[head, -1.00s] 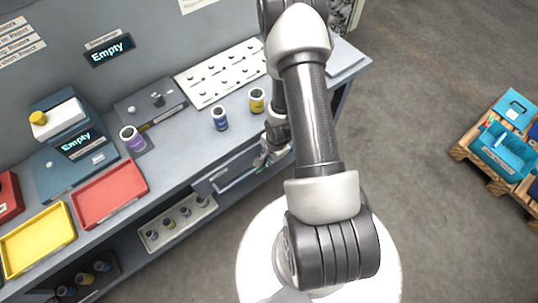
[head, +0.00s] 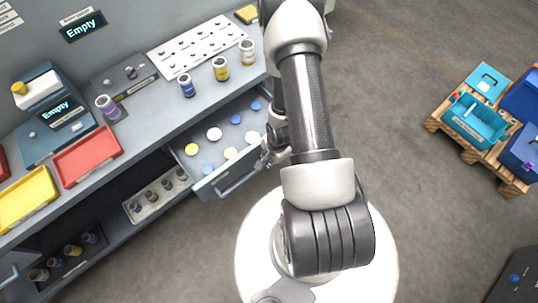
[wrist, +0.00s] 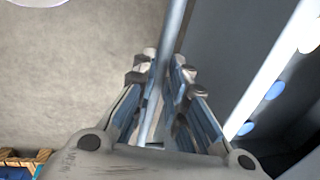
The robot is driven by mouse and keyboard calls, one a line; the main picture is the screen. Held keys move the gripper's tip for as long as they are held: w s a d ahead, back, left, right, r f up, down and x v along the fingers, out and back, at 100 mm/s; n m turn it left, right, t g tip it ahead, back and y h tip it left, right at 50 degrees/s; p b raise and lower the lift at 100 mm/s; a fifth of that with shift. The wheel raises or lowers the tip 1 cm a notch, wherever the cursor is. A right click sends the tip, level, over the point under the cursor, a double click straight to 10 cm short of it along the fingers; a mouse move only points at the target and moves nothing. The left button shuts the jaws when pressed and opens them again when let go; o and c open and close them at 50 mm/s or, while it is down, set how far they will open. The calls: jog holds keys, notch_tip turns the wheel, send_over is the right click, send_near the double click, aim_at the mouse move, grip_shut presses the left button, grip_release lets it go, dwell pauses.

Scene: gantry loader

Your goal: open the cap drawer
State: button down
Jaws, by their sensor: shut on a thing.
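The cap drawer (head: 206,188) stands pulled out from under the bench top in the head view. Blue, white and yellow round caps (head: 214,134) lie inside it. Its bar handle (head: 238,183) runs along the front. My gripper (head: 264,158) is at the right end of the handle, partly hidden by my arm. In the wrist view my gripper (wrist: 163,75) is shut around the handle bar (wrist: 174,35), which passes between its fingers. The grey drawer front (wrist: 215,75) is to the right there, with blue caps (wrist: 274,90) past its pale rim.
Bottles (head: 220,69) and a white pegged board (head: 196,46) stand on the bench above the drawer. A tray of bottles (head: 157,196) sits on the shelf to the left. Blue bins on a pallet (head: 477,120) are at the right. Open floor lies between.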

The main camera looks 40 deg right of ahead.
jog(key=shift+s, duration=0.3)
jog(key=c, duration=1.6)
grip_release()
jog(key=shift+r, duration=0.15)
notch_tip(320, 180, up, 12)
jog(key=s, duration=0.2)
jog(key=shift+s+f, duration=0.15)
jog(key=shift+f, duration=0.1)
